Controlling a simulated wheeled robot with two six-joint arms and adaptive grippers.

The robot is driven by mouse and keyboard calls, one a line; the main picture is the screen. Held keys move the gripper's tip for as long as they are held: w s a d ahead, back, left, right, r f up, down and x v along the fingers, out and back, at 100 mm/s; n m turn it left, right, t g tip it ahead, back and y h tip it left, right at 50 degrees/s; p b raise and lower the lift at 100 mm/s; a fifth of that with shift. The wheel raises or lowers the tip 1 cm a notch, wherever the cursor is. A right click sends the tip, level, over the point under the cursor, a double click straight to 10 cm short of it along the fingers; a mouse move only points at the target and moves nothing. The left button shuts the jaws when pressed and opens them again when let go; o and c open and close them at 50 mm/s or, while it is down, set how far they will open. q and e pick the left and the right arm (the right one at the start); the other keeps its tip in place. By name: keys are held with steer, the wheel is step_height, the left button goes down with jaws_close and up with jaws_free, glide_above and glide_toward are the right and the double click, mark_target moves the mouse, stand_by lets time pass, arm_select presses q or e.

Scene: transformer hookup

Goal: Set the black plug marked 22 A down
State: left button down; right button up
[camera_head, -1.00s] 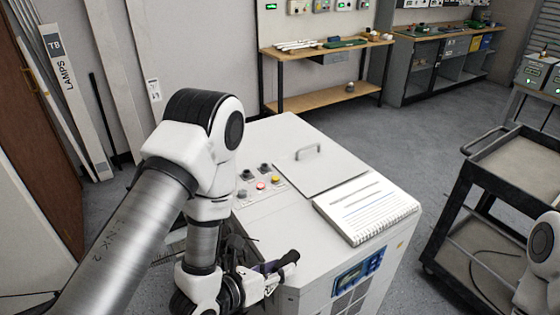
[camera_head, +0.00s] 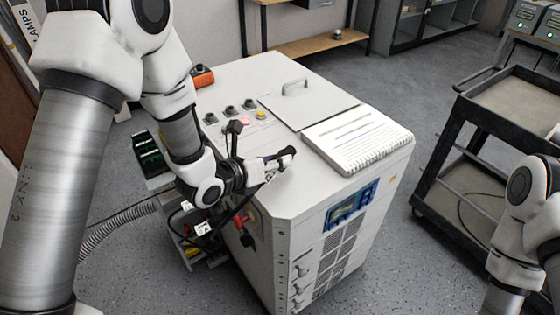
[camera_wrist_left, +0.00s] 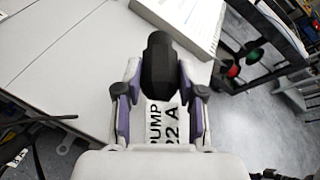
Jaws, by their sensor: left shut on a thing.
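My left gripper (camera_head: 272,166) is shut on the black plug (camera_head: 286,153), over or near the left front part of the white cabinet's top (camera_head: 285,195). In the left wrist view the dark plug (camera_wrist_left: 160,66) sits between the two purple-padded fingers of the gripper (camera_wrist_left: 160,90). A white label reading "PUMP 22 A" (camera_wrist_left: 163,122) shows below the plug, between the fingers. I cannot tell whether the plug touches the cabinet top. My right arm shows at the right edge, but its gripper is out of view.
A spiral notebook (camera_head: 357,138) lies on the cabinet top. A flat lid with a handle (camera_head: 294,86) and several knobs and buttons (camera_head: 245,106) are behind. A black cart (camera_head: 490,150) stands at the right. Bare cabinet top lies around the gripper.

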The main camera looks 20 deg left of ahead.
arm_select(q)
steer(key=w, duration=0.3)
steer(key=w+p, duration=0.1)
steer(key=w, duration=0.1)
steer(key=shift+a+f, duration=0.2)
steer(key=shift+f, duration=0.15)
step_height(320, 180, down, 3)
steer(key=shift+s+r, duration=0.1)
steer(key=shift+r, duration=0.1)
steer(key=shift+f, duration=0.55)
steer(key=c, duration=1)
jaws_free()
